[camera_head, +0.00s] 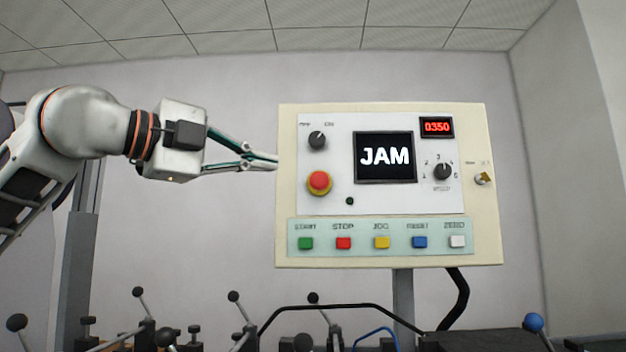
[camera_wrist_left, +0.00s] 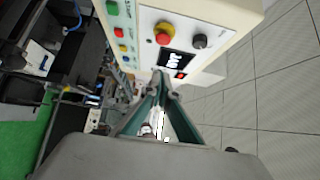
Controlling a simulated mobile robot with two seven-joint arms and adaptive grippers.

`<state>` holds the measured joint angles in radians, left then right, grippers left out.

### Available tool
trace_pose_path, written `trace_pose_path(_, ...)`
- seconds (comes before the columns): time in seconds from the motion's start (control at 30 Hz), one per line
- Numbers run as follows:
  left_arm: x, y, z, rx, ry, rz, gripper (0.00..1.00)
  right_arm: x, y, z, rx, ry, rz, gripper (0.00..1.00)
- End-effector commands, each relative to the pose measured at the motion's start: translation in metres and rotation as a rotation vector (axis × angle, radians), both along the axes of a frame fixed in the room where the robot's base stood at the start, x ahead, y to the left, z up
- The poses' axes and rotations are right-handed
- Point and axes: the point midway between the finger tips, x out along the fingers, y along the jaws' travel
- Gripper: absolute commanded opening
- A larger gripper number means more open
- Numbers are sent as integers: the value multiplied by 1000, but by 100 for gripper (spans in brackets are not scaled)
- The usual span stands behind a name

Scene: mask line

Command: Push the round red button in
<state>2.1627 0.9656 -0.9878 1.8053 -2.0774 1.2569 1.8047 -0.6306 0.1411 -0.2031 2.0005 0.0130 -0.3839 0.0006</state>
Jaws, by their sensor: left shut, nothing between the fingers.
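The round red button (camera_head: 319,180) sits on a yellow collar at the left of the control panel (camera_head: 390,259). In the left wrist view the red button (camera_wrist_left: 163,39) shows near the top, ahead of the fingers. My left gripper (camera_head: 277,161) comes in from the left. Its fingers are shut with nothing between them, and the tips are near the panel's left edge, left of and a little above the button. I cannot tell whether the tips touch the panel edge. In the left wrist view the closed fingertips (camera_wrist_left: 160,74) point toward the panel. My right gripper is not in view.
A screen (camera_head: 385,157) reads JAM, beside a red display (camera_head: 437,127). A dark knob (camera_head: 317,140) is above the button. Colored buttons line the panel's bottom, including a square red one (camera_head: 343,243). Levers with ball ends (camera_head: 138,292) stand below.

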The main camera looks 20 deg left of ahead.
Motion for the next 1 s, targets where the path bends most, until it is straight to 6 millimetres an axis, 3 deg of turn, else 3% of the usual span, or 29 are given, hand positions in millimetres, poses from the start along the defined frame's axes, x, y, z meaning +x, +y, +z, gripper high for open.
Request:
trace_pose_path(0.47, 9, -5, 0, 0, 1, -1, 0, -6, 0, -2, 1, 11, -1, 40)
trace_pose_path(0.93, 83, -49, 1, 2, -1, -1, 0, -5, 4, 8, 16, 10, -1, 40)
trace_pose_path(1.0, 95, -47, 2, -1, 1, 2, 0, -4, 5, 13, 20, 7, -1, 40)
